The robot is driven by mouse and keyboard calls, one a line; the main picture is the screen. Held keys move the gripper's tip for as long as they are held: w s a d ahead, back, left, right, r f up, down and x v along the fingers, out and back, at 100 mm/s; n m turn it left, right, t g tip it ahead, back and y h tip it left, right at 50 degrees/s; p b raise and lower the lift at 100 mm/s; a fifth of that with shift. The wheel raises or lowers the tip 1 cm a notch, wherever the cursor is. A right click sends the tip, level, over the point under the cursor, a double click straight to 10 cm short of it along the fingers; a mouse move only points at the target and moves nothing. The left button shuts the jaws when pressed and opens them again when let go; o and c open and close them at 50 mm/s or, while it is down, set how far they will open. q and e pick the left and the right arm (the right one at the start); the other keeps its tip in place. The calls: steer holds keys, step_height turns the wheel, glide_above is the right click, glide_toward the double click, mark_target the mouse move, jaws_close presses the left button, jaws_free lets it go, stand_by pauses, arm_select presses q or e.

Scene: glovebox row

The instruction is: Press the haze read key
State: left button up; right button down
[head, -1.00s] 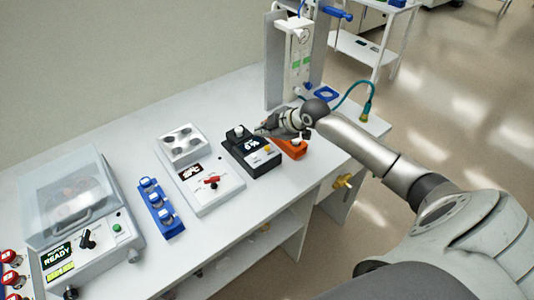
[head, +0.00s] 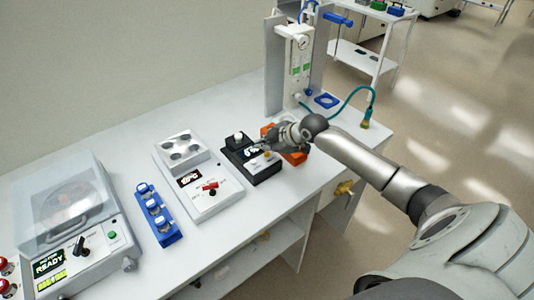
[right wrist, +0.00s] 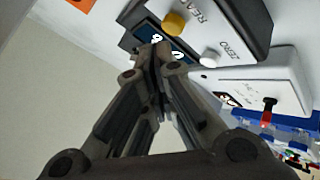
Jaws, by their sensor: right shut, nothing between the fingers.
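The haze meter (head: 263,172) is a dark box on the bench with a lit display (head: 251,151) and a white knob on top. Its yellow read key (right wrist: 174,23) shows beside the word READ in the right wrist view; a white zero key (right wrist: 210,57) sits beside ZERO. My right gripper (head: 260,147) is shut and empty over the meter's top panel. In the wrist view its fingertips (right wrist: 160,50) overlap the display's edge, close beside the yellow key. I cannot tell whether they touch. My left gripper is not in view.
A white instrument with a red lever (head: 210,187) stands left of the meter, then a blue vial rack (head: 158,215) and a clear-lidded machine (head: 62,200). An orange block (head: 297,157) is close on the right, partly behind my gripper. A gas stand with a teal hose (head: 350,102) stands behind.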

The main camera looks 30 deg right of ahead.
steer(key=shift+f, duration=0.1)
stand_by(0.7)
steer(key=shift+f, duration=0.35)
steer(key=shift+f+b, duration=0.35)
steer(key=shift+f, duration=0.05)
stand_by(0.6)
steer(key=shift+r, duration=0.1)
steer(key=shift+r+p, duration=0.75)
steer(key=shift+p, duration=0.05)
step_height(320, 180, up, 5)
steer(key=p, duration=0.4)
stand_by(0.4)
